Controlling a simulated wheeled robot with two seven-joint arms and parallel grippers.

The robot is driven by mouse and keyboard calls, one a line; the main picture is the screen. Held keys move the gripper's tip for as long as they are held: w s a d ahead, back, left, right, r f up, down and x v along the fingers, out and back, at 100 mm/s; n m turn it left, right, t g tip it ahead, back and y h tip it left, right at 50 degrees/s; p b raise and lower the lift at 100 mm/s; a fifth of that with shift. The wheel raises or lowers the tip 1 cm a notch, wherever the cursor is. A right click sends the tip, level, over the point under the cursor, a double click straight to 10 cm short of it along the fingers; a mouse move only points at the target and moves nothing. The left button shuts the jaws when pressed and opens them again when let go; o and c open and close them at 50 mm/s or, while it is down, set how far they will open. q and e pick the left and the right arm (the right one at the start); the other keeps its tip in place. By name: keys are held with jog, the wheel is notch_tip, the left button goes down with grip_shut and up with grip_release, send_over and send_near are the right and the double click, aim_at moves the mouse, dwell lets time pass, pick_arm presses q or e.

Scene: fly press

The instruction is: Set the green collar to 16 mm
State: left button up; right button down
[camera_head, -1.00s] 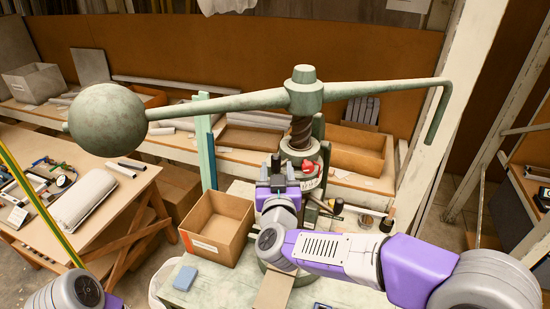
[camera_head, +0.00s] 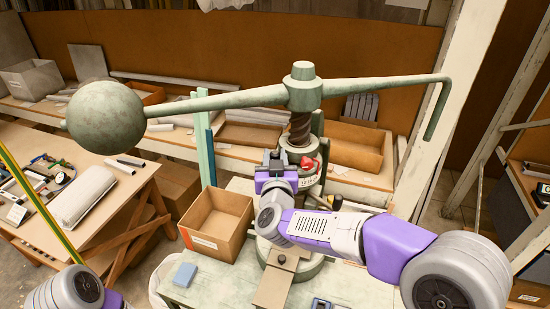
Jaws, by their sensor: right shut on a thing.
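The fly press stands on the bench with its screw (camera_head: 300,128) upright. The green collar (camera_head: 298,154) is a grey-green ring around the lower screw, with a red part (camera_head: 310,164) on its right. A pale band with dark marks (camera_head: 309,183) lies just below; the marks are too small to read. My right gripper (camera_head: 271,157) is at the left side of the collar, shut on it as far as I can tell; its fingers hide the contact. My left gripper is out of view; only part of my left arm shows at the lower left.
The long lever with a ball weight (camera_head: 106,117) spans above my right gripper. An open cardboard box (camera_head: 216,222) and a blue block (camera_head: 185,275) are on the bench to the left. The press bed (camera_head: 275,286) is in front. A white post (camera_head: 440,110) stands right.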

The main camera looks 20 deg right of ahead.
jog(key=w, duration=0.1)
jog(key=w+a, duration=0.1)
jog(key=shift+w+a+r+p, duration=0.1)
jog(key=shift+w+a+p, duration=0.05)
jog(key=shift+w+p, duration=0.25)
jog(key=c, duration=1.2)
grip_release()
jog(key=shift+s, duration=0.1)
jog(key=shift+o, duration=1.4)
jog(key=shift+s, duration=0.15)
jog(key=v, duration=0.7)
jog(key=shift+s+b, duration=0.3)
jog(key=shift+b, duration=0.1)
